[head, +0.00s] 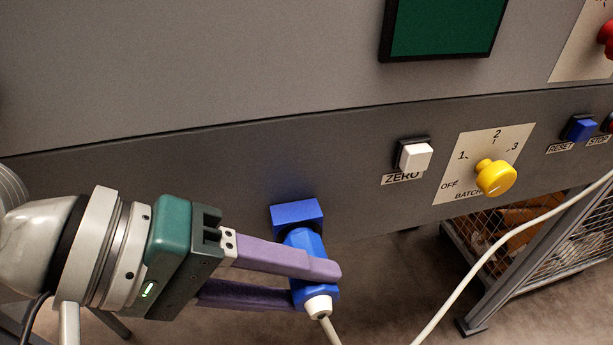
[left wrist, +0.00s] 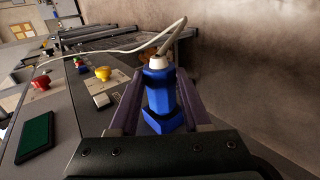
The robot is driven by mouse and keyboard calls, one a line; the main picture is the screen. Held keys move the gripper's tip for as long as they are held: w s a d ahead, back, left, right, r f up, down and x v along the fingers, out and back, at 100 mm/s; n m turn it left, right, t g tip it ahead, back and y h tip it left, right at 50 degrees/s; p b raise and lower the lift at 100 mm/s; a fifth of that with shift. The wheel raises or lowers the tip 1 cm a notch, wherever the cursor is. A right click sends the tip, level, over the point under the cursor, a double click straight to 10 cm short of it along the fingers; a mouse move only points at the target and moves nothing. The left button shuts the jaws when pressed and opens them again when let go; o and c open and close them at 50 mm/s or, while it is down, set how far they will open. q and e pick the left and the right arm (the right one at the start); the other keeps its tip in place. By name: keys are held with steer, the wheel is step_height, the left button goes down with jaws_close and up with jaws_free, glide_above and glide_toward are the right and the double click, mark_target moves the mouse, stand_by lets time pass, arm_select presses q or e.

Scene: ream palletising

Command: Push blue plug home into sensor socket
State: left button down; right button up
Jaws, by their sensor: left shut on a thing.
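The blue plug (head: 304,243) has a white collar and a white cable at its outer end. My left gripper (head: 317,284) is shut on it, with one purple finger on each side. The blue sensor socket (head: 297,213) sits on the lower edge of the dark grey panel, and the plug is lined up in front of it. In the left wrist view the plug (left wrist: 158,78) stands between the fingers, with the wider blue socket (left wrist: 164,122) below it. A dark band shows between them; how deep the plug sits I cannot tell. My right gripper is not in view.
The white cable (head: 500,240) loops to the right, past a mesh cage (head: 540,240). Open floor lies below the panel.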

arm_select(q)
steer(key=shift+w+a, duration=0.15)
steer(key=shift+w, duration=0.25)
steer(key=c, duration=0.8)
jaws_free()
steer(key=shift+o, duration=1.4)
steer(key=shift+w, duration=0.1)
steer(key=shift+o, duration=1.2)
steer(key=shift+a, duration=0.1)
steer(key=p+v, duration=0.1)
steer(key=v, duration=0.8)
steer(key=shift+a+r, duration=0.25)
